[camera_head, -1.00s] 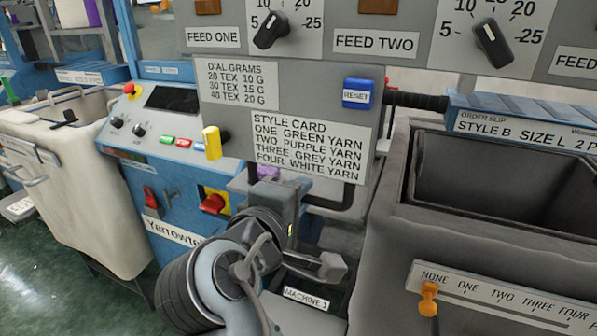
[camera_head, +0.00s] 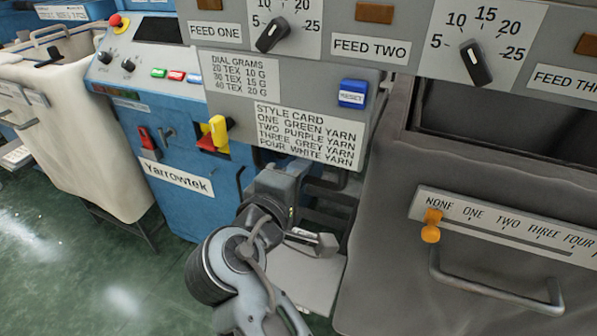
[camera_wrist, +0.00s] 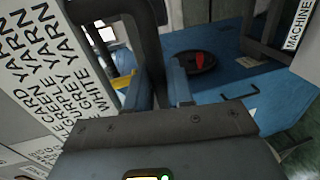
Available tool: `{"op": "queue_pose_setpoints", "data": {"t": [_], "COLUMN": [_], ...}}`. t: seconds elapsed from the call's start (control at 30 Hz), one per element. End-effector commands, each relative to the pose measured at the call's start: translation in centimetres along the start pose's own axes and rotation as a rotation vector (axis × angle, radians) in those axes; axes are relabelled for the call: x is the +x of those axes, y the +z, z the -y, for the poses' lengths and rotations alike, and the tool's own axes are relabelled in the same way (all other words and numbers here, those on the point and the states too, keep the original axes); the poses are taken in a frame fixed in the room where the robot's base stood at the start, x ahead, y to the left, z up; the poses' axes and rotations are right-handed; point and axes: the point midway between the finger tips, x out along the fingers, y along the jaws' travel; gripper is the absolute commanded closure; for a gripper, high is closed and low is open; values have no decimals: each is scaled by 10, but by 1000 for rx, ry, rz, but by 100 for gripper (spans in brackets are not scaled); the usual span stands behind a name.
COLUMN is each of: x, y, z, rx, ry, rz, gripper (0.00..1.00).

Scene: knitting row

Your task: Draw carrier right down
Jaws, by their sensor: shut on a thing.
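The carrier is a grey panel (camera_head: 225,82) with a style card (camera_head: 308,135), feed labels and dials, hanging in front of the blue machine. Its dark bar handle (camera_head: 318,184) shows below the card, partly hidden by my arm. In the wrist view the dark handle (camera_wrist: 149,45) runs between the two blue fingers of my gripper (camera_wrist: 158,88), which is shut on it. The style card (camera_wrist: 55,75) is close on the left there. In the head view my wrist hides the fingers.
The blue machine (camera_head: 190,195) with switches stands behind and left. A yellow knob (camera_head: 218,129) overlaps its red switch. A pale cloth bin (camera_head: 75,135) stands at left, a grey bin (camera_head: 385,225) with an orange slider (camera_head: 431,225) at right. Green floor is open at lower left.

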Motion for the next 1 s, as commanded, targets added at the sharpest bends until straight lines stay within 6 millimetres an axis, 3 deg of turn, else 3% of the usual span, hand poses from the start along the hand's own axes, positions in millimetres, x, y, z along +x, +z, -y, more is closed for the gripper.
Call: {"op": "queue_pose_setpoints", "data": {"t": [0.03, 0.3, 0.33, 0.5, 1.0], "x": [0, 1, 1, 1, -2], "y": [1, 1, 1, 1, 0], "z": [10, 12, 12, 11, 5], "rx": [-9, -10, -10, -9, -4], "ry": [-15, -19, -19, -17, -8], "rz": [2, 1, 1, 1, -1], "gripper": [100, 100, 77, 61, 61]}}
